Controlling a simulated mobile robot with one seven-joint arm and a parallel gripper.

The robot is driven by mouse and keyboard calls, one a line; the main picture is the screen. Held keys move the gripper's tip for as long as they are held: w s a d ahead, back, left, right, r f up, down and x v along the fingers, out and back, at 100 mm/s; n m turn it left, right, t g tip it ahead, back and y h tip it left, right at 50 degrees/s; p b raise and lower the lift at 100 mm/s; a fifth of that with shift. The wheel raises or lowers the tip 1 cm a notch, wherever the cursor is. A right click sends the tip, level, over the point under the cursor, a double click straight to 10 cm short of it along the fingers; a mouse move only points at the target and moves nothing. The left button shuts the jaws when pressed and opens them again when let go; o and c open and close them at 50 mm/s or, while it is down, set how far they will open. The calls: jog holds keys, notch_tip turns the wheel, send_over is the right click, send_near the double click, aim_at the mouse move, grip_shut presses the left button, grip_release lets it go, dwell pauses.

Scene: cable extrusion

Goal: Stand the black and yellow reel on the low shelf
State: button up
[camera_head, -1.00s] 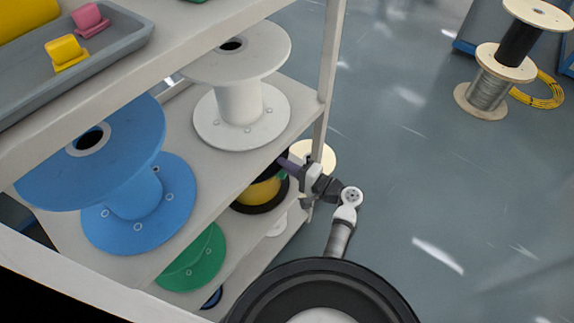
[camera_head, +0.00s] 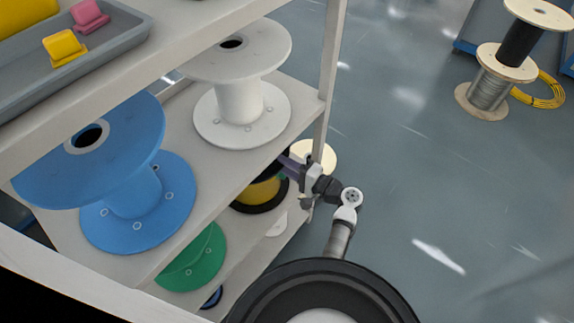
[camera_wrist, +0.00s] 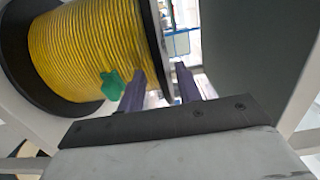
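The black and yellow reel (camera_head: 262,191) stands on the low shelf (camera_head: 246,252), at its right end, partly hidden by the shelf above and by my gripper. In the wrist view its yellow winding (camera_wrist: 85,50) and black flanges fill the upper left. A green tab (camera_wrist: 112,86) sits against the winding. My gripper (camera_head: 290,166) reaches in from the right at the reel's upper flange. In the wrist view its two purple fingers (camera_wrist: 160,88) are spread, one on each side of the flange rim, with a gap showing. Contact with the rim is hard to tell.
A green reel (camera_head: 195,262) stands on the low shelf to the left. The shelf above holds a blue reel (camera_head: 135,195) and a white reel (camera_head: 240,105). A shelf post (camera_head: 328,80) stands close to my gripper.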

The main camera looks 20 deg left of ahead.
jog(key=b+v, duration=0.2)
jog(key=v, duration=1.1)
jog(key=shift+d+r, duration=0.15)
jog(key=shift+d, duration=0.25)
jog(key=shift+s+d, duration=0.1)
